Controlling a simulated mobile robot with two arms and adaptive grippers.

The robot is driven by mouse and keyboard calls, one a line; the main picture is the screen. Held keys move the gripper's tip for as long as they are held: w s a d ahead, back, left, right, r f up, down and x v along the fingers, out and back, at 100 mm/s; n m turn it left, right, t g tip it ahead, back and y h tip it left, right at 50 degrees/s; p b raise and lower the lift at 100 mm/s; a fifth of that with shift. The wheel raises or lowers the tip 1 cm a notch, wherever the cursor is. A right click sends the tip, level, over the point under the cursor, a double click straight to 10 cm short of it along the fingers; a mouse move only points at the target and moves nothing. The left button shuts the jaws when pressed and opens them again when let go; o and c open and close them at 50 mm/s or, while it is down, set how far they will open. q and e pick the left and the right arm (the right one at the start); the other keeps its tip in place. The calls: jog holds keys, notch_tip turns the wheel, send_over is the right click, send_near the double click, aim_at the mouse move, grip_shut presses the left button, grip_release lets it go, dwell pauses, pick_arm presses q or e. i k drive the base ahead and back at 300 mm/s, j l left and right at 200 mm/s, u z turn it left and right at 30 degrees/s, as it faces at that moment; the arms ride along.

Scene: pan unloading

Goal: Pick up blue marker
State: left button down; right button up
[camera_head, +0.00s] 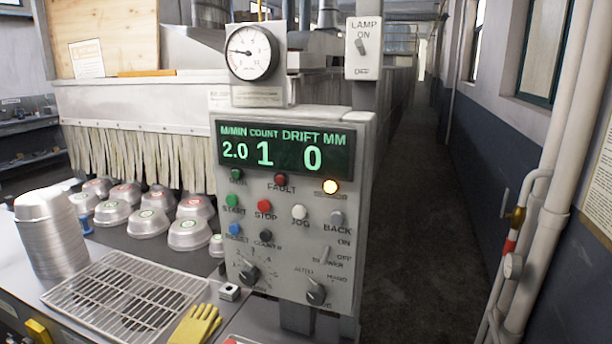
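No blue marker can be made out with certainty. A small blue item (85,223) shows just right of the stack of pans (48,235), partly hidden and too small to identify. A round blue button (235,229) is on the control panel (290,240). Several upturned metal pans (148,222) with red or green rings on top sit on the belt in front of the hanging curtain. Neither of my grippers is in view.
A wire rack (125,296), a yellow glove (196,325) and a small metal block (229,292) lie on the front counter. The panel stands upright at centre, with a gauge (250,52) above. A clear aisle (415,230) runs to its right; pipes (545,170) line the right wall.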

aim_at(87, 231)
jog(key=u, duration=1.25)
jog(key=i+j+u, duration=0.35)
jog(key=i+j, duration=0.15)
jog(key=i+j+u, duration=0.65)
jog(key=i, duration=0.45)
